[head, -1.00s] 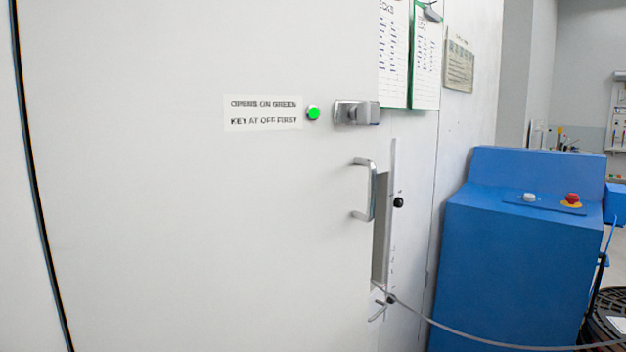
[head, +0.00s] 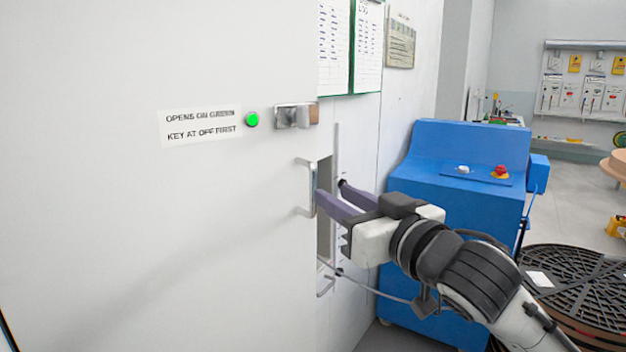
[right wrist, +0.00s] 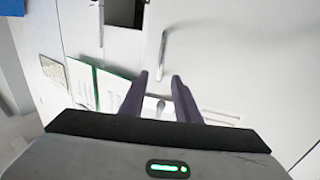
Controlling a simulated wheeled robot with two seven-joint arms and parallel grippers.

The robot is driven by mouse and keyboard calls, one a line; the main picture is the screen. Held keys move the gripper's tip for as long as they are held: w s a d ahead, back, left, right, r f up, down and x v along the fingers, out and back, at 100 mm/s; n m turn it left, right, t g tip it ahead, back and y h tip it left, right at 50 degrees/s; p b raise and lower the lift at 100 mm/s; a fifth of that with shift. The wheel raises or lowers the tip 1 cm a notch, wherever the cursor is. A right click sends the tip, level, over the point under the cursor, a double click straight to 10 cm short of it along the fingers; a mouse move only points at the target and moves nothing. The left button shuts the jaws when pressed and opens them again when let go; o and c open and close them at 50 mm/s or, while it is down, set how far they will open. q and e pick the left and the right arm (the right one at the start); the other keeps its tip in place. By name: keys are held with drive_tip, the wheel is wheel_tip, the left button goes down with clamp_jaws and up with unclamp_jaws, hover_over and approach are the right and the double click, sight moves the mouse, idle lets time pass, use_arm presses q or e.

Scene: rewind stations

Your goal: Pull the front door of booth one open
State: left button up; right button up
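The white front door (head: 130,220) fills the left of the head view. It bears a label (head: 200,126), a lit green lamp (head: 252,120), a metal latch (head: 296,115) and an upright bar handle (head: 314,188). I cannot tell whether the door is slightly ajar. My right gripper (head: 328,200) is at the handle's right side, its two purple fingers apart. In the right wrist view the handle (right wrist: 162,55) lies just beyond the gap between the fingertips (right wrist: 160,75). I cannot tell whether they touch it. My left gripper is not in view.
A narrow dark recess (head: 324,225) is beside the handle. Clipboards (head: 368,45) hang on the wall above. A blue console (head: 455,215) with a red button (head: 501,171) stands to the right. A dark slatted round platform (head: 575,280) lies on the floor at the right.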

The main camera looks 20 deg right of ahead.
sight(315, 184)
drive_tip(key=w, duration=0.3)
drive_tip(key=w+a, duration=0.1)
drive_tip(key=w, duration=0.5)
drive_tip(key=shift+a+p, duration=0.3)
drive_tip(key=shift+p, duration=0.05)
drive_tip(key=shift+c, duration=0.4)
clamp_jaws()
